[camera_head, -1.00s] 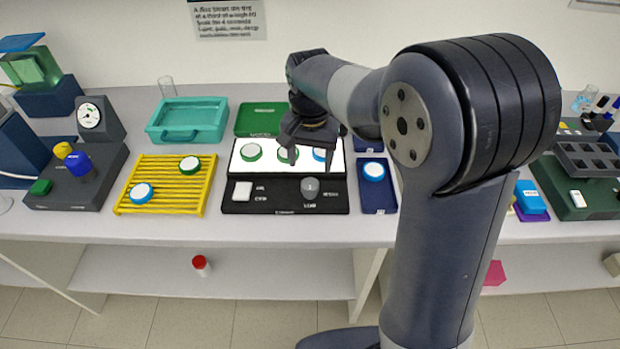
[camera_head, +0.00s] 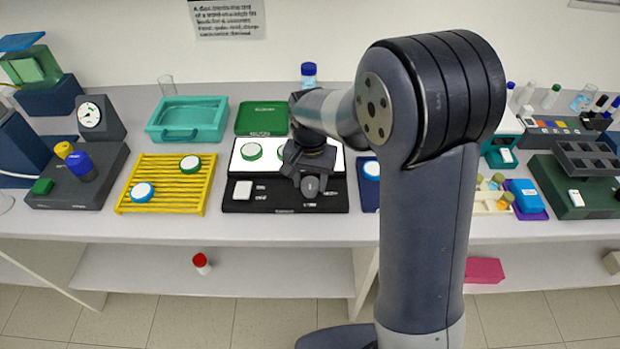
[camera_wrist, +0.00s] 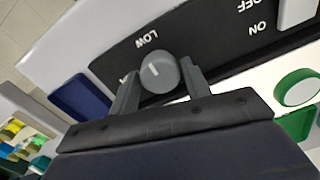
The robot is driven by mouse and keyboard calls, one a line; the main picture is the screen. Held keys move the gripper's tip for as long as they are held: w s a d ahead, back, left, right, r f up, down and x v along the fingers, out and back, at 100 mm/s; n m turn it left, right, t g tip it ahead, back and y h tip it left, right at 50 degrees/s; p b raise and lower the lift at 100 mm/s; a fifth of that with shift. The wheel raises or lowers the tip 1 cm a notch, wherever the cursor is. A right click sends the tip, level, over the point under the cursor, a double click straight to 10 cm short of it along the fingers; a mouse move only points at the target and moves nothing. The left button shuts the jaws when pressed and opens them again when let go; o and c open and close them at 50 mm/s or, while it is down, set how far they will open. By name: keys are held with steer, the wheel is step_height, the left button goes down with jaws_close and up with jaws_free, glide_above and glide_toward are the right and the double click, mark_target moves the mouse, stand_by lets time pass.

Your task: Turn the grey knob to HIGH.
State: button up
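The grey knob (camera_head: 310,187) is round with a white mark on top. It sits on a black panel (camera_head: 262,207) at the front of the bench. In the wrist view, the knob (camera_wrist: 157,72) has its mark on the side of the LOW label. The head view shows my gripper (camera_head: 308,172) low over the panel, partly hiding the knob. The HIGH label is mostly hidden in the wrist view.
A white rocker switch (camera_head: 243,190) is left on the same panel. Behind is a lit white plate (camera_head: 237,165) with green-rimmed discs. A yellow rack (camera_head: 170,200) stands left, a blue tray (camera_head: 370,195) right. A green tray (camera_head: 262,118) lies behind.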

steer(key=c, duration=0.6)
steer(key=shift+n, duration=0.3)
steer(key=n, duration=0.3)
steer(key=shift+n, duration=0.3)
steer(key=n, duration=0.3)
steer(key=shift+b, duration=0.35)
steer(key=n, duration=1)
steer(key=shift+n, duration=0.3)
